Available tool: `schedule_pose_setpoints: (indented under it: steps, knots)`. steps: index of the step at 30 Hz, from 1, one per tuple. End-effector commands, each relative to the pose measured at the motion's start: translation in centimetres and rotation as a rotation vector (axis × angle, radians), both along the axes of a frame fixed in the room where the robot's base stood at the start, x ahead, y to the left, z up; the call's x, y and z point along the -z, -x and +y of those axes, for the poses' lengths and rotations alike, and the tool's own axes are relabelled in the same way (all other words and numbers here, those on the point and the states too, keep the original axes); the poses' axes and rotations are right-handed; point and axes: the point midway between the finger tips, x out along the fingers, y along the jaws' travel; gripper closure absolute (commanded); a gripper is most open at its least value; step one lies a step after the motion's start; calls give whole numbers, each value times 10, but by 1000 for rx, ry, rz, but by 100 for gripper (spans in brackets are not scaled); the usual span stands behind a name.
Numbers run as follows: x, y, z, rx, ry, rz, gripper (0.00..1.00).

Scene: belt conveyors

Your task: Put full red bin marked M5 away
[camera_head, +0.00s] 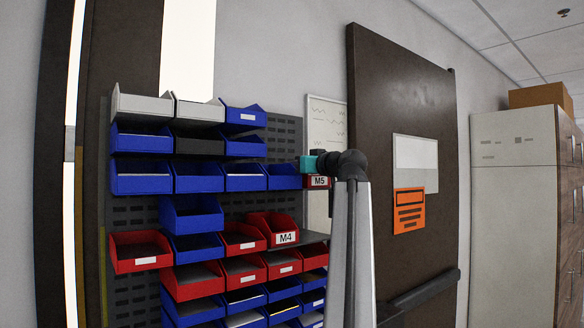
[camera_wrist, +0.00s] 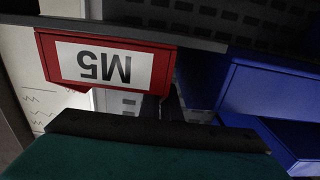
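The red bin marked M5 (camera_head: 311,184) is at the right edge of the bin rack in the head view, level with a row of blue bins. In the wrist view the bin (camera_wrist: 165,66) shows upside down, with its white label facing the camera. My gripper (camera_head: 308,164), teal, is just above the bin in the head view. A teal finger with a dark pad (camera_wrist: 155,136) crosses the bottom of the wrist view. Its other finger and any grip on the bin are hidden. The bin's contents are not visible.
The wall rack (camera_head: 285,130) holds several blue, red, white and black bins. A blue bin (camera_wrist: 262,90) is close to the M5 bin. A brown door (camera_head: 375,95) stands to the right.

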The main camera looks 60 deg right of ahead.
Motion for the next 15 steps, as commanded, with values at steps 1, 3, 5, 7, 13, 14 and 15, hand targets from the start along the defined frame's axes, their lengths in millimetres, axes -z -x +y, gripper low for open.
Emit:
schedule_pose_setpoints:
  steps: [1, 3, 5, 7, 13, 14, 15]
  knots:
    - [0, 0, 0, 0, 0, -1, 92]
    - [0, 0, 0, 0, 0, -1, 80]
    - [0, 0, 0, 0, 0, 0, 75]
    - [0, 0, 0, 0, 0, 0, 75]
    - [1, 1, 0, 0, 0, 0, 75]
    - [1, 2, 0, 0, 0, 0, 75]
    - [1, 3, 1, 0, 0, 0, 75]
